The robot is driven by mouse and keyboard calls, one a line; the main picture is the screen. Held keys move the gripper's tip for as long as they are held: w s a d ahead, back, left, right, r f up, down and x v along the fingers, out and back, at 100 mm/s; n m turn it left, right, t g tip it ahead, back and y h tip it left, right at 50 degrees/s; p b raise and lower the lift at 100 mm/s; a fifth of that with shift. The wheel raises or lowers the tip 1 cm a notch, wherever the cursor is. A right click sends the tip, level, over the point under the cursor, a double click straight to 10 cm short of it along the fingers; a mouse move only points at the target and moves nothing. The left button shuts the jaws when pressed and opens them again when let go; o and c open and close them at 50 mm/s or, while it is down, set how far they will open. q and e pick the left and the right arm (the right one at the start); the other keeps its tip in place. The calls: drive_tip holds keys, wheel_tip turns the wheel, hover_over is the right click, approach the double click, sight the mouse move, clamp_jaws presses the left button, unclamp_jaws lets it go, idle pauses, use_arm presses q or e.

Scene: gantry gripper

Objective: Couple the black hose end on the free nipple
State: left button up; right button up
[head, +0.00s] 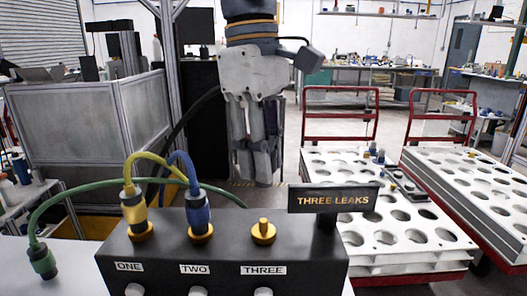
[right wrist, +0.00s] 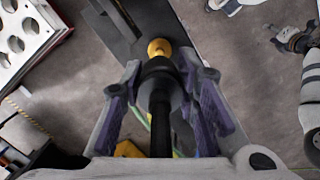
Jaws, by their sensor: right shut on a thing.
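The black manifold box (head: 170,258) carries brass nipples marked ONE, TWO and THREE. The yellow hose end (head: 134,208) sits on ONE and the blue hose end (head: 198,212) on TWO. The brass nipple at THREE (head: 263,232) is bare. My right gripper (head: 257,172) points down above and behind it, with a visible gap. In the right wrist view, its purple-padded fingers (right wrist: 160,82) are shut on the black hose end (right wrist: 157,72). The bare nipple (right wrist: 158,47) shows just past the hose end's tip, partly covered. My left gripper is not in view.
A THREE LEAKS sign (head: 335,198) stands on the box just right of the bare nipple. White carts (head: 395,235) with round holes stand beyond at right. A grey partition (head: 85,110) stands at left.

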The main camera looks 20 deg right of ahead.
hover_over(266, 222)
drive_tip(key=shift+w+a+f, duration=0.1)
drive_tip(key=shift+f, duration=1.25)
drive_tip(key=shift+w+f, duration=0.1)
drive_tip(key=shift+f, duration=1.25)
drive_tip(key=shift+f, duration=1.5)
drive_tip(key=o, duration=1.1)
drive_tip(key=shift+o, duration=0.2)
drive_tip(key=r, duration=0.8)
drive_tip(key=w+a+r, duration=0.1)
drive_tip(key=r, duration=0.3)
drive_tip(key=shift+f, duration=0.1)
